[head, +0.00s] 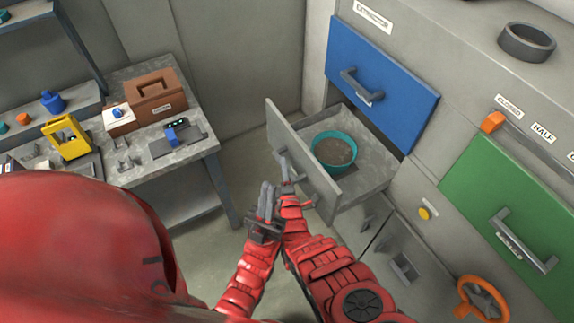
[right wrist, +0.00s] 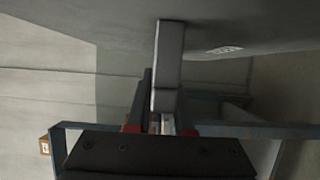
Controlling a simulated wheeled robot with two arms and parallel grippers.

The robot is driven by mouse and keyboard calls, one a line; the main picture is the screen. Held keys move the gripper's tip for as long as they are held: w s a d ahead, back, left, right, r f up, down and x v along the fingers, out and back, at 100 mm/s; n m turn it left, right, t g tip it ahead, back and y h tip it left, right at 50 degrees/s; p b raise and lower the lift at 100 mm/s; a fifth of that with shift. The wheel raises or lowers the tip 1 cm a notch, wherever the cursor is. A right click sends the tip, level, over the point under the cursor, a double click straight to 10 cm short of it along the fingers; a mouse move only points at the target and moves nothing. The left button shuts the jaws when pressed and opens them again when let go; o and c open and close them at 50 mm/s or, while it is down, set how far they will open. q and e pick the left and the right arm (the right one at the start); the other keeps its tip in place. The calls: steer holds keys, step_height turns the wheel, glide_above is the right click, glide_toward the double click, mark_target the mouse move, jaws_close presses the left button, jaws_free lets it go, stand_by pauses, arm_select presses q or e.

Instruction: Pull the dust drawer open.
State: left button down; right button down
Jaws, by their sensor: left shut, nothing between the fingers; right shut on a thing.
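The dust drawer (head: 365,165) is the grey drawer below the blue front, and it stands pulled out of the cabinet. A teal bowl (head: 322,160) of grey-brown dust sits inside it. My right gripper (head: 286,180) is at the outer face of the drawer front, shut on its grey handle (right wrist: 170,55). The right wrist view shows the handle running into the jaws, with the labelled drawer front (right wrist: 215,30) beside it. My left gripper (head: 267,200) is shut and empty, just left of and below the right one; I cannot tell whether they touch.
A blue drawer front (head: 380,80) is above and a green one (head: 510,215) to the right. An orange handwheel (head: 480,295) is at lower right. A workbench (head: 185,150) with a brown toolbox (head: 155,97) stands at left. Open floor lies between bench and drawer.

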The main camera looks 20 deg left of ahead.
steer(key=c, duration=0.8)
jaws_free()
steer(key=p+v, duration=0.7)
steer(key=v, duration=1)
steer(key=shift+s, duration=0.15)
steer(key=shift+d, duration=0.15)
